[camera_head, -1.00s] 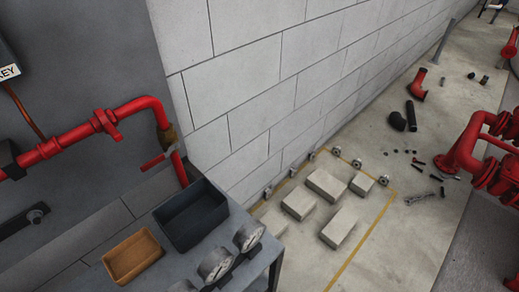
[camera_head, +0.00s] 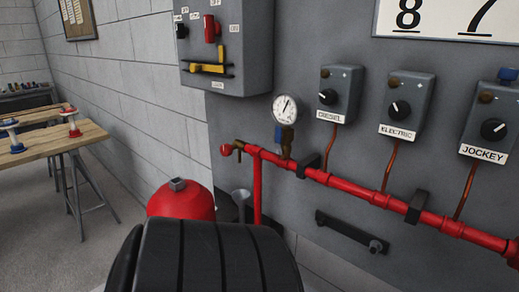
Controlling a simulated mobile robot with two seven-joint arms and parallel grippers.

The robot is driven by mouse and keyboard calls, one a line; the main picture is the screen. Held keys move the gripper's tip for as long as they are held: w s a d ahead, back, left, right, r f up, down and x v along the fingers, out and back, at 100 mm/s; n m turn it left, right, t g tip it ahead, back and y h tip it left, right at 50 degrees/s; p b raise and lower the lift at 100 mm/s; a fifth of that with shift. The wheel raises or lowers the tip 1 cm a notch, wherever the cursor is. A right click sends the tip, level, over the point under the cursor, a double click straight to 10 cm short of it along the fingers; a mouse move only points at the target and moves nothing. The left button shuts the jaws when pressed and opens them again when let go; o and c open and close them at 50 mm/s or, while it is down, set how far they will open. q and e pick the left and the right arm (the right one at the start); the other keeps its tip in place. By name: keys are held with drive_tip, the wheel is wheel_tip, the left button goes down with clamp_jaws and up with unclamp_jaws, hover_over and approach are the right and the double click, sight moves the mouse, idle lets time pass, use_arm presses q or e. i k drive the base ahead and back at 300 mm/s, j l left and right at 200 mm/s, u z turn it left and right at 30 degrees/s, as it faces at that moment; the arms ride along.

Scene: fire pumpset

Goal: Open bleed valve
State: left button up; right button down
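A red pipe (camera_head: 345,187) runs along the grey panel, sloping down to the right. At its left end is a brass fitting (camera_head: 239,145) with a small red ball-shaped end (camera_head: 226,150). No label marks which part is the bleed valve, so I cannot tell. Neither of my grippers is in view.
Control boxes labelled diesel (camera_head: 340,92), electric (camera_head: 407,104) and jockey (camera_head: 489,119) hang above the pipe. A red rounded vessel (camera_head: 180,202) and a dark ribbed shape (camera_head: 205,258) fill the lower foreground. A wooden table (camera_head: 60,140) stands at the left.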

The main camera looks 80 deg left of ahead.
sight(226, 150)
drive_tip(key=u, duration=2.65)
